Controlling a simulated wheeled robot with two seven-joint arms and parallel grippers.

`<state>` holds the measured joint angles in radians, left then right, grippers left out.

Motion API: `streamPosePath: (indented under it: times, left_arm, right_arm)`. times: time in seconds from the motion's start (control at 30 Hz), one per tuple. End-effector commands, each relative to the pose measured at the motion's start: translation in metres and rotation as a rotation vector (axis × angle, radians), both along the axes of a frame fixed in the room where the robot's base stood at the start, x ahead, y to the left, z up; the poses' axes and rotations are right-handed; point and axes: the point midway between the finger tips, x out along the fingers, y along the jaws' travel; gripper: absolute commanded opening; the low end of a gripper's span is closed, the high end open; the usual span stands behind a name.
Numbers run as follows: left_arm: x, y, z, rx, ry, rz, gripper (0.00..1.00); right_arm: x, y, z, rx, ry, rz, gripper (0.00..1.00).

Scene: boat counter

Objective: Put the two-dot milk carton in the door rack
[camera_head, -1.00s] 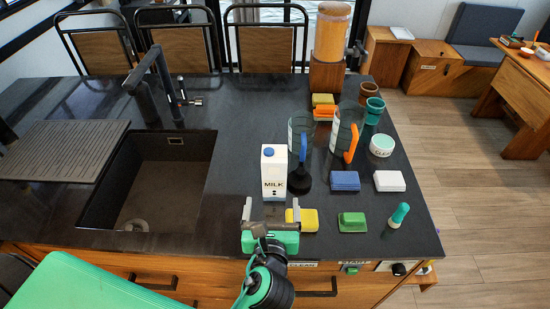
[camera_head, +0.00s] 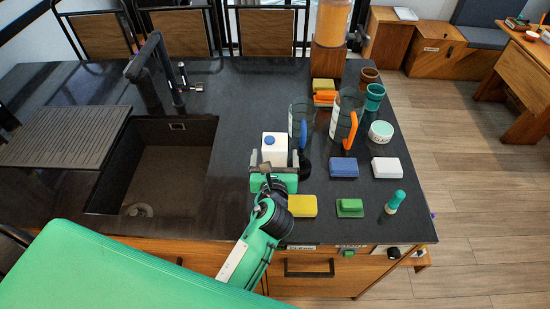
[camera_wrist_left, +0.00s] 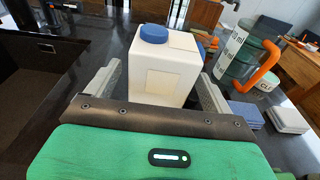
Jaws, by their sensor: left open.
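A white milk carton (camera_head: 275,146) with a blue cap stands upright on the dark counter, right of the sink. My left gripper (camera_head: 274,160) is at the carton, with its open fingers on either side of it. In the left wrist view the carton (camera_wrist_left: 160,68) stands between the two fingers of the left gripper (camera_wrist_left: 160,88). The gripper hides the carton's lower front in the head view, so its dots cannot be seen now. No door rack can be made out. My right gripper is not in view.
A clear pitcher with a blue handle (camera_head: 302,122) stands close right of the carton; one with an orange handle (camera_head: 347,118) is further right. Blue (camera_head: 343,164), white (camera_head: 387,168), yellow (camera_head: 302,206) and green (camera_head: 349,208) blocks lie nearby. The sink (camera_head: 160,165) is left.

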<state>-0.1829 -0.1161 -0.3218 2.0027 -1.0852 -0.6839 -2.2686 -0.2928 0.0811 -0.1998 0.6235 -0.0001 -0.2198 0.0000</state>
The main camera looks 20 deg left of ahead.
Motion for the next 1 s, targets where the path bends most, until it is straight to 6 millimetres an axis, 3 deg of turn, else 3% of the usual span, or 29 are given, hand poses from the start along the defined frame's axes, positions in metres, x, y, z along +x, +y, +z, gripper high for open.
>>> streamPosePath:
  times: [0.17,0.43,0.87,1.0]
  left_arm:
    - [0.021,0.006,-0.001,0.0,-0.001,0.001,0.85]
    - [0.024,0.007,-0.004,-0.001,-0.001,0.0,0.85]
    - [0.024,0.006,-0.001,0.0,-0.005,-0.001,0.03]
    - [0.024,0.007,-0.001,0.0,-0.005,-0.001,0.03]
  right_arm:
    - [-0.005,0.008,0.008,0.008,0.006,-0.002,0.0]
    - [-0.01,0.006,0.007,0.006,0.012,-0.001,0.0]
    - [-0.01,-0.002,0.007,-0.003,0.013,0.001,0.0]
    - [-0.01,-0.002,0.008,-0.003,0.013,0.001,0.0]
